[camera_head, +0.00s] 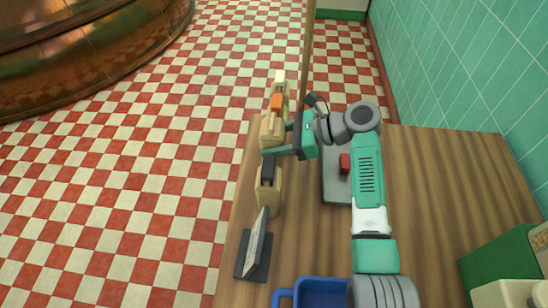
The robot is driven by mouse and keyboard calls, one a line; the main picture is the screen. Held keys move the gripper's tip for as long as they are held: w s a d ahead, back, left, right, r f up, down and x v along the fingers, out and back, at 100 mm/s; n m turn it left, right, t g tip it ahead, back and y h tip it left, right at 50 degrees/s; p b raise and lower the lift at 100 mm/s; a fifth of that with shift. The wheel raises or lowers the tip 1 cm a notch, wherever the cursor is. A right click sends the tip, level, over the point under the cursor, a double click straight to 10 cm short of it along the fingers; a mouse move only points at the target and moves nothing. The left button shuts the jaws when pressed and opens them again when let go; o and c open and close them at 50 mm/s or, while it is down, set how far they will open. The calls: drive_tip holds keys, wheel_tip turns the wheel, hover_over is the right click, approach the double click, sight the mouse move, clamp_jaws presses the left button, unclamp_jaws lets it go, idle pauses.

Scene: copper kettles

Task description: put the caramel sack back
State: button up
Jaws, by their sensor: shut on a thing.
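A row of tan sacks with differently coloured tops stands along the left edge of the wooden table. The caramel sack (270,130), with a tan top, is between an orange-topped sack (277,102) behind and a black-topped sack (267,188) in front. My gripper (274,140) reaches in from the right and is shut on the caramel sack. The teal gripper body and fingers hide part of it. I cannot tell whether its base touches the table.
A white-topped sack (280,76) is at the far end of the row. A grey slab (336,187) with a red block (345,163), a blue bin (319,294) and a green box (495,266) are also on the table (430,190).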

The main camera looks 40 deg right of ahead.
wheel_tip(320, 180, down, 5)
drive_tip(key=shift+b, duration=1.2)
drive_tip(key=o, duration=1.1)
drive_tip(key=shift+r, duration=0.15)
drive_tip(key=shift+o, duration=0.2)
drive_tip(key=shift+s+d+r+p, duration=0.15)
drive_tip(key=shift+r+p, duration=0.05)
drive_tip(key=shift+p, duration=0.1)
drive_tip(key=p+v, duration=0.3)
drive_tip(key=v, duration=0.8)
drive_tip(key=shift+s+p, duration=0.2)
drive_tip(key=shift+p, duration=0.15)
drive_tip(key=shift+d, duration=0.15)
